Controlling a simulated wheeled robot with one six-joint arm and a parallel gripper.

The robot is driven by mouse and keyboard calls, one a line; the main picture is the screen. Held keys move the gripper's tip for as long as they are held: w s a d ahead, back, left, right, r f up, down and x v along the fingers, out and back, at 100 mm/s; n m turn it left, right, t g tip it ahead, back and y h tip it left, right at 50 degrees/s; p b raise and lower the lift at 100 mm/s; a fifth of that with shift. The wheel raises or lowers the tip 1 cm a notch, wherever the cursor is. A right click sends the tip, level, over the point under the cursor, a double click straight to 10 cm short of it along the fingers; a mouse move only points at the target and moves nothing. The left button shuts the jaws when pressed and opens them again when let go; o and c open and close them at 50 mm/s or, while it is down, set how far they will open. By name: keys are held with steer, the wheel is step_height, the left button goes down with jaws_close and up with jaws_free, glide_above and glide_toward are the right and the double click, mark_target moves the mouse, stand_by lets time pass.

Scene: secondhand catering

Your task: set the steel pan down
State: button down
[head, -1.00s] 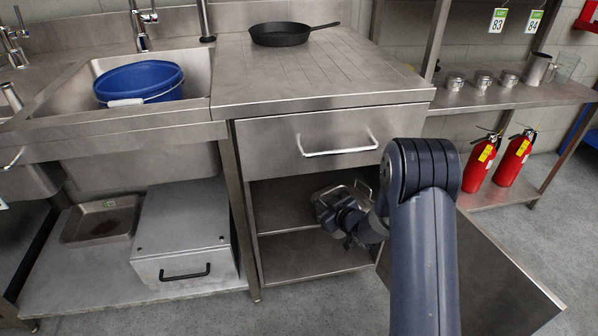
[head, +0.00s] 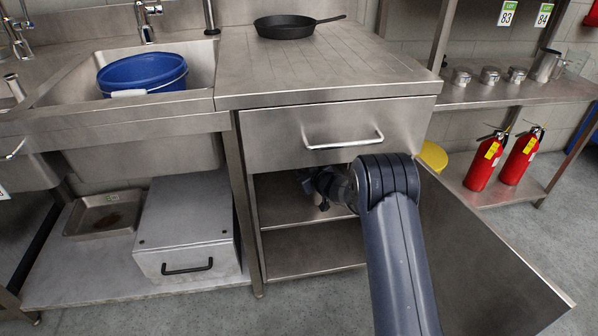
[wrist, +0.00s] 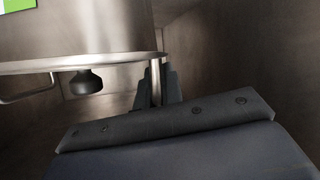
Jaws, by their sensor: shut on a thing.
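The steel pan (wrist: 85,38) fills the upper left of the wrist view, with a bright rim, a dark knob-like part by the rim and a wire loop handle at the left. My gripper (wrist: 157,85) is shut on the pan at its right edge. In the head view my gripper is inside the open cabinet under the drawer, behind my own arm. The pan is mostly or wholly hidden there. I cannot tell whether the pan touches the cabinet shelf (head: 285,198).
A drawer front with a bar handle (head: 343,142) is above the opening. The open cabinet door (head: 485,255) stands at the right. The lower shelf (head: 310,248) looks empty. A black frying pan (head: 285,27) sits on the worktop (head: 330,70).

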steer(key=x, duration=0.3)
steer(key=shift+w+a+r+b, duration=0.1)
steer(key=shift+w+r+b, duration=0.1)
steer(key=shift+b, duration=0.1)
steer(key=shift+f, duration=0.3)
steer(key=shift+s, duration=0.1)
steer(key=c, duration=2)
jaws_free()
steer(key=shift+f, duration=0.15)
steer(key=o, duration=0.5)
steer(key=shift+c, duration=0.2)
steer(key=shift+s, duration=0.15)
steer(key=p+v, duration=0.1)
steer(key=v, duration=1.1)
